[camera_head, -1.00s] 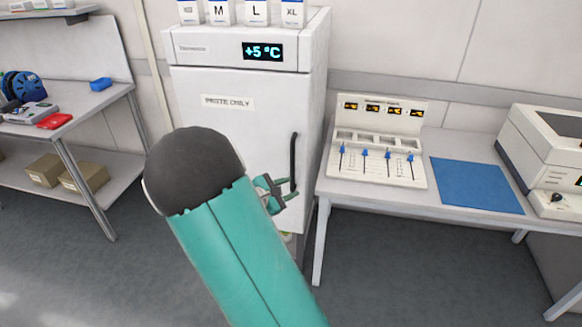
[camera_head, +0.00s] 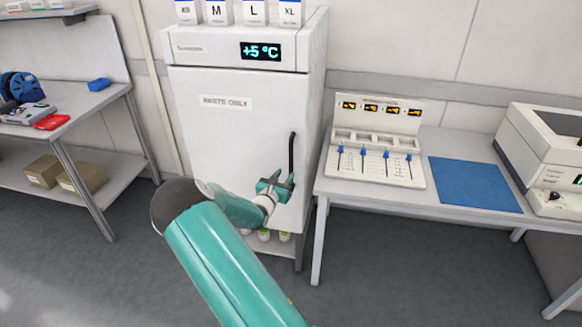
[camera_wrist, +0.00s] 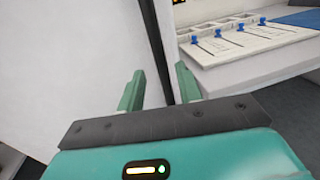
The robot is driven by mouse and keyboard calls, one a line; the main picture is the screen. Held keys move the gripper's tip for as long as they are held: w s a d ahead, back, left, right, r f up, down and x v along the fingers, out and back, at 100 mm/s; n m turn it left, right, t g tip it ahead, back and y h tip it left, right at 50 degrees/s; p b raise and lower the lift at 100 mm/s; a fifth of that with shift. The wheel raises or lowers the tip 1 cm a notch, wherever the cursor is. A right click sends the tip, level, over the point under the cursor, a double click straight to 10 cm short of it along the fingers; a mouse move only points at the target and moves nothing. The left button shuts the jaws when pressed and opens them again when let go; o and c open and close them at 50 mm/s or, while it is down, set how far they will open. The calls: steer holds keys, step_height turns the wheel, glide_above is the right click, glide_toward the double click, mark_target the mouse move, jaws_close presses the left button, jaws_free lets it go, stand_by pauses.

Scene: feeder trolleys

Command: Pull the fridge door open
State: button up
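The white fridge's door (camera_head: 230,130) appears shut, with a label on its front and a +5 °C display (camera_head: 262,52) above it. Its black vertical handle (camera_head: 292,152) is on the door's right side. My gripper (camera_head: 284,188) is at the handle's lower end. In the wrist view my gripper (camera_wrist: 158,88) has its two green fingers apart, with the dark handle (camera_wrist: 162,50) showing between them. I cannot tell whether the fingers touch it. The handle's lower end is hidden by my gripper.
A bench (camera_head: 345,190) with a slider panel (camera_head: 375,150) and blue mat (camera_head: 474,184) stands close on the right. A trolley (camera_head: 105,100) stands left. Several boxes (camera_head: 253,12) stand on the fridge. Jars (camera_head: 264,235) sit below the door. Floor in front is clear.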

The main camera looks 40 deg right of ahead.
mark_target(290, 168)
steer(key=x, duration=0.6)
steer(key=shift+w+d, duration=0.15)
steer(key=shift+d, duration=0.15)
jaws_close()
